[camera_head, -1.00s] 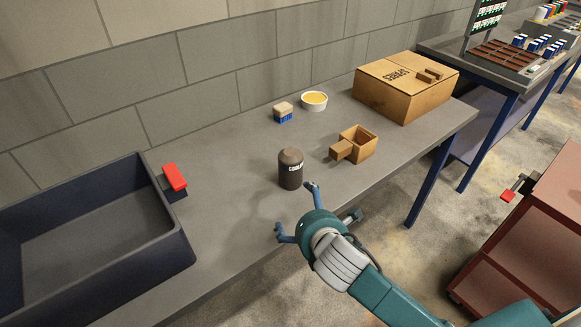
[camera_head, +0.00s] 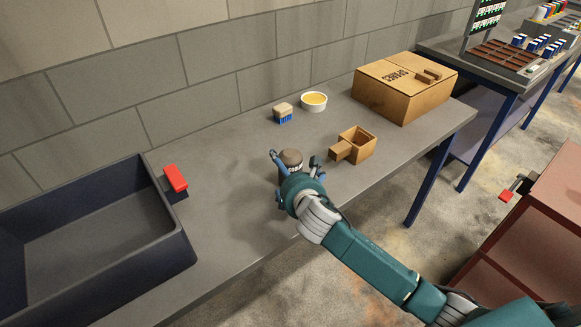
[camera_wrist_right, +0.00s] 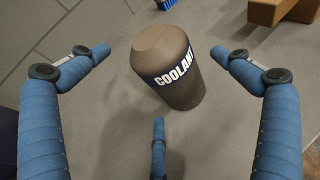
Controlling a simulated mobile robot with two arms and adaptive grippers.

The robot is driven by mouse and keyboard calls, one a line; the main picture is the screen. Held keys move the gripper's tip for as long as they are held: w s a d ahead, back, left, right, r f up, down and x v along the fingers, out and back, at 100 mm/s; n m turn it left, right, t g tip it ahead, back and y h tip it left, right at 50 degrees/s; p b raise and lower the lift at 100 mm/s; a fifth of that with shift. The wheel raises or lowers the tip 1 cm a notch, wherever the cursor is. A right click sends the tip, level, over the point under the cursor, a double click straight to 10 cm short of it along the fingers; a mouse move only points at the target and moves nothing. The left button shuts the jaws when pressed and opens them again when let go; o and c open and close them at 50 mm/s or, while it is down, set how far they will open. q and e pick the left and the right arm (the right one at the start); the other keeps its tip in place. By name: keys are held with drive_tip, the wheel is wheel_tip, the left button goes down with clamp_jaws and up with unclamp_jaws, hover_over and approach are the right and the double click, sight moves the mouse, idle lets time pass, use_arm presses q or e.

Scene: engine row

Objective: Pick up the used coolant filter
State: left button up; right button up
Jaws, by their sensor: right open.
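The used coolant filter, a dark grey-brown canister with a "COOLANT" label, stands upright on the grey bench. In the head view its top (camera_head: 291,158) shows above my right gripper (camera_head: 292,165), which hides most of its body. In the right wrist view the filter (camera_wrist_right: 168,62) sits between the spread blue fingers of my right gripper (camera_wrist_right: 165,70). The fingers are open, with gaps visible on both sides of the filter. My left gripper is not in view.
A dark tray (camera_head: 182,235) with a red-topped part (camera_head: 175,178) beside it stands to the left. A small wooden box (camera_head: 358,146), a blue-bristled brush (camera_head: 283,113), a yellow-filled bowl (camera_head: 314,101) and a spares box (camera_head: 402,88) lie behind and right.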

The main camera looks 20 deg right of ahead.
drive_tip(key=x, duration=0.3)
drive_tip(key=shift+w, duration=0.2)
drive_tip(key=c, duration=1.6)
drive_tip(key=shift+r, duration=0.1)
drive_tip(key=shift+c, duration=0.4)
